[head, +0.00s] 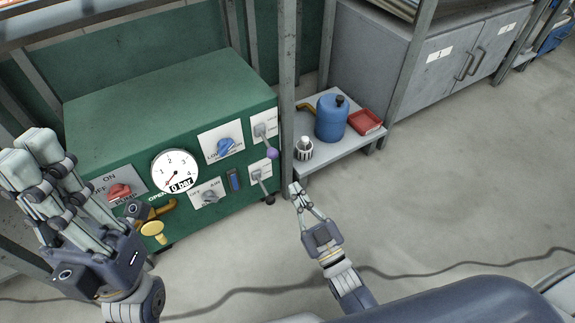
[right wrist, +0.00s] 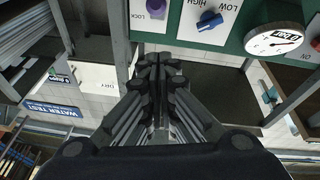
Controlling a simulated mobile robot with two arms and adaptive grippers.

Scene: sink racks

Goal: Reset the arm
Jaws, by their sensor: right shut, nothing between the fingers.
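My right gripper (head: 297,190) is in the middle of the head view, its fingers drawn together and pointing up toward the low shelf and the green panel. It is shut and empty. In the right wrist view its dark fingertips (right wrist: 158,62) meet in the middle of the picture. It appears clear of the panel and the shelf post. My left gripper (head: 30,160) is large at the left, raised in front of the panel's left side; its fingertips lie close together, and I cannot tell whether they are shut. I see nothing held in it.
The green panel (head: 170,95) carries a gauge (head: 175,171), a blue knob (head: 225,146), a red knob (head: 119,191), a purple-tipped lever (head: 271,154) and a yellow handle (head: 153,228). A low shelf (head: 345,148) holds a blue canister (head: 331,118) and red tray (head: 366,122). Open floor lies right.

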